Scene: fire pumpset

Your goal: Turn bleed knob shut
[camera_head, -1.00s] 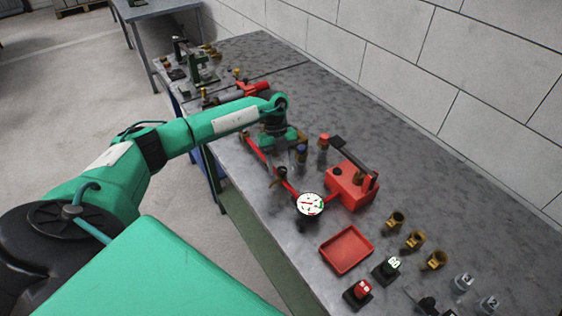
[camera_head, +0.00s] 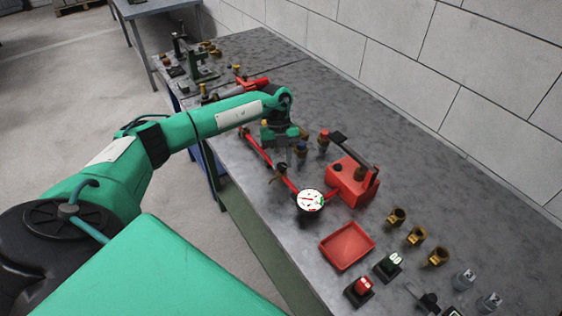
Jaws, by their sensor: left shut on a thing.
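My left gripper (camera_head: 285,150) points down over the red pipe assembly (camera_head: 258,150), at the upper end of the pumpset. It is shut on a small part there, which looks to be the bleed knob; fingers and wrist mostly hide it. A dark lever or valve (camera_head: 281,169) sits on the pipe below the gripper. A round white gauge (camera_head: 310,200) is at the pipe's lower end, beside the red pump box (camera_head: 352,184) with its dark handle. My right gripper is not in view.
A red tray (camera_head: 347,246) lies below the gauge. Black-based blocks (camera_head: 388,266), brass fittings (camera_head: 415,236) and grey pieces (camera_head: 465,279) stand at the lower right. A green fixture (camera_head: 200,70) is at the far end. The bench along the wall is clear.

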